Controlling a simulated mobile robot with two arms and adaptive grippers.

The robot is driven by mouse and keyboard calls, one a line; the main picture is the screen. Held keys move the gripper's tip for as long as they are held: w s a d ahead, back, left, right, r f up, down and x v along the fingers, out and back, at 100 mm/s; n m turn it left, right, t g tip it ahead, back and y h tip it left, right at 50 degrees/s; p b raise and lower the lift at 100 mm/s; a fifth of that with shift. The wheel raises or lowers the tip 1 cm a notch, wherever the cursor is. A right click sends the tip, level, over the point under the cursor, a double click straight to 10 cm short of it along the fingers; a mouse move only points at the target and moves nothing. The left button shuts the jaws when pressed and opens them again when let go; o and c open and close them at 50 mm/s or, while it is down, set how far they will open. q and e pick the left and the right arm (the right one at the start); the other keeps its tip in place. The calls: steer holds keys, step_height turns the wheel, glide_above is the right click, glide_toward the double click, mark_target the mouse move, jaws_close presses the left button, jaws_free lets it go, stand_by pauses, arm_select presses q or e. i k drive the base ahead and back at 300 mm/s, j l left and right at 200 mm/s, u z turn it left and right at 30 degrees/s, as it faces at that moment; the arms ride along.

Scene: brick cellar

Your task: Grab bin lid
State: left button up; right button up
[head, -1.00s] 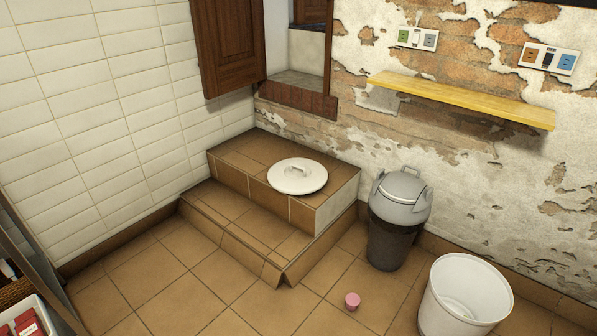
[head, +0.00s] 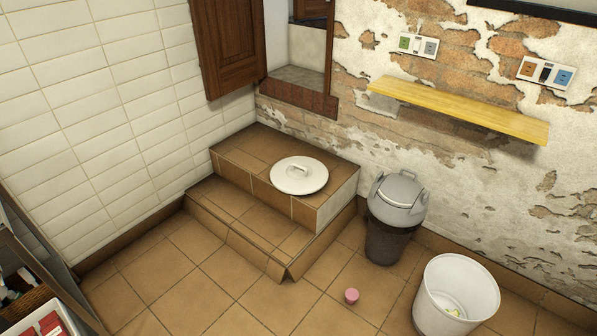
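A round white lid (head: 299,176) with a raised handle on top lies flat on the upper tiled step (head: 245,150) in the middle of the head view. A white open bin (head: 455,297) stands on the floor at the lower right, with something small and yellowish inside at the bottom. A dark bin with a grey lid (head: 398,197) stands between the step and the white bin, against the wall. Neither of my grippers shows in the head view.
A small pink cup-like object (head: 351,296) lies on the tiled floor (head: 205,275) near the white bin. A yellow shelf (head: 458,108) juts from the brick wall above the bins. A rack with a basket and a white box (head: 48,325) stands at lower left. The floor before the steps is clear.

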mark_target(297, 175)
steer(key=i+j+z, duration=0.25)
steer(key=i+j, duration=1.25)
